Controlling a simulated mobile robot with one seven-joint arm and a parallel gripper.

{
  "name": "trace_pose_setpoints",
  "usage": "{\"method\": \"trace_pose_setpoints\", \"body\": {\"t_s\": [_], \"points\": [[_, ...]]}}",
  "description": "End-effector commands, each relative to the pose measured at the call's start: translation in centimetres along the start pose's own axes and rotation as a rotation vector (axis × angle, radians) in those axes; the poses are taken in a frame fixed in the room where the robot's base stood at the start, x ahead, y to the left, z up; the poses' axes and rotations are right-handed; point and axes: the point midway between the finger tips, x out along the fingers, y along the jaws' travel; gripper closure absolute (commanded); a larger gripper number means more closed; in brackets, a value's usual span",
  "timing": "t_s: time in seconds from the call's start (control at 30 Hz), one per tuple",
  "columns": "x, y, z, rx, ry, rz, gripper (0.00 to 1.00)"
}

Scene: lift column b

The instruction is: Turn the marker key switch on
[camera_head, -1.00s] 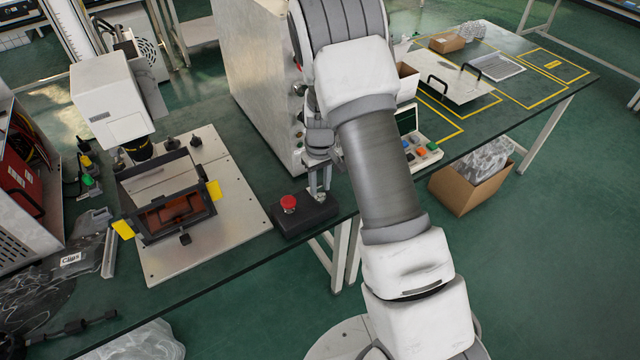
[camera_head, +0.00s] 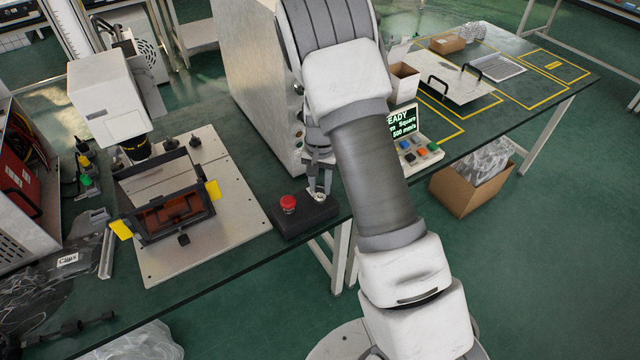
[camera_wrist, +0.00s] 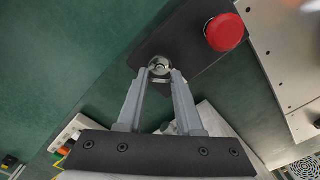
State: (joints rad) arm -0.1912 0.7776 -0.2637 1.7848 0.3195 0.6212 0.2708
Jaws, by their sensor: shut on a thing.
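The key switch (camera_wrist: 160,67) is a small round silver part on a dark control box (camera_wrist: 181,42). In the head view the box (camera_head: 287,225) lies at the front edge of the green table, and the switch (camera_head: 319,197) shows at its right end. My gripper (camera_wrist: 160,75) is shut on the key switch, one finger on each side of it in the wrist view. In the head view my gripper (camera_head: 319,188) points down at the box, partly hidden by my arm. The key's exact turn angle is too small to tell.
A red mushroom button (camera_head: 288,203) sits on the same box, left of the switch. The marker's metal base plate (camera_head: 221,236) lies to the left, and a large grey cabinet (camera_head: 258,80) stands behind. A lit display panel (camera_head: 404,122) is at the right.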

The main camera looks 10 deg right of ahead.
Motion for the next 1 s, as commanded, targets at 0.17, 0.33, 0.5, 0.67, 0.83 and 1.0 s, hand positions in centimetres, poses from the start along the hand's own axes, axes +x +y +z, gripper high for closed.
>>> {"method": "trace_pose_setpoints", "body": {"t_s": [0.17, 0.33, 0.5, 0.67, 0.83, 1.0], "points": [[-0.05, -0.02, -0.02, 0.106, 0.001, 0.0, 1.0], [-0.04, -0.02, -0.02, 0.172, 0.001, 0.0, 1.0], [-0.04, -0.01, -0.02, 0.207, 0.0, 0.0, 1.0], [-0.04, -0.01, -0.03, 0.217, 0.0, -0.001, 1.0], [-0.04, -0.01, -0.03, 0.218, 0.0, -0.001, 1.0], [-0.04, -0.02, -0.03, 0.217, 0.001, -0.001, 0.58]]}}
